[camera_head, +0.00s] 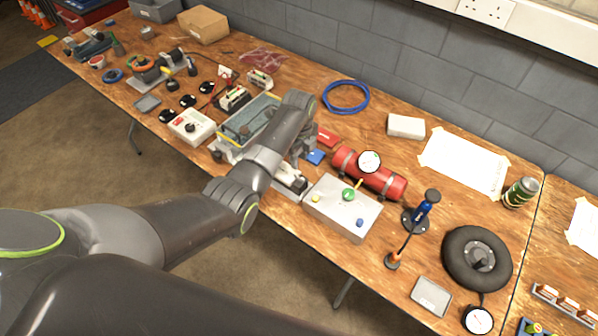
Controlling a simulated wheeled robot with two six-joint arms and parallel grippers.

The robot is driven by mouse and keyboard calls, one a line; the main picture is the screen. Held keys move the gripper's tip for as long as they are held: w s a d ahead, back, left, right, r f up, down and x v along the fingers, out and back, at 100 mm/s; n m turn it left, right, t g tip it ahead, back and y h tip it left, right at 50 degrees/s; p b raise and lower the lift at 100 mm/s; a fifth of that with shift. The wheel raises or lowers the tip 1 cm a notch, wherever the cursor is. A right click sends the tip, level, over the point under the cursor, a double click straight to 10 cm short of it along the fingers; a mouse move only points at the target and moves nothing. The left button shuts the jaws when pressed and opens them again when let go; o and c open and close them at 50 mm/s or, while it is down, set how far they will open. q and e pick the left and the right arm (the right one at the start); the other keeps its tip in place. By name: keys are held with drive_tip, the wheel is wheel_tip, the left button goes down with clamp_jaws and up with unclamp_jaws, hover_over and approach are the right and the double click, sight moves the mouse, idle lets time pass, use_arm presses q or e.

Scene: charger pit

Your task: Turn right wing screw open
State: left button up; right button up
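No wing screw can be made out; the arm covers that area. My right gripper is not in view.
A silver box with coloured knobs (342,212) and a red cylinder with a gauge (385,180) stand close to the right. A blue cable coil (345,97) lies behind. A grey brick wall (400,60) backs the bench.

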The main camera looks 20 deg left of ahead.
sight(299, 176)
use_arm(q)
wheel_tip(299, 176, down, 8)
drive_tip(key=shift+f+b, duration=0.1)
drive_tip(key=shift+b, duration=0.35)
drive_tip(key=shift+c, duration=0.2)
clamp_jaws()
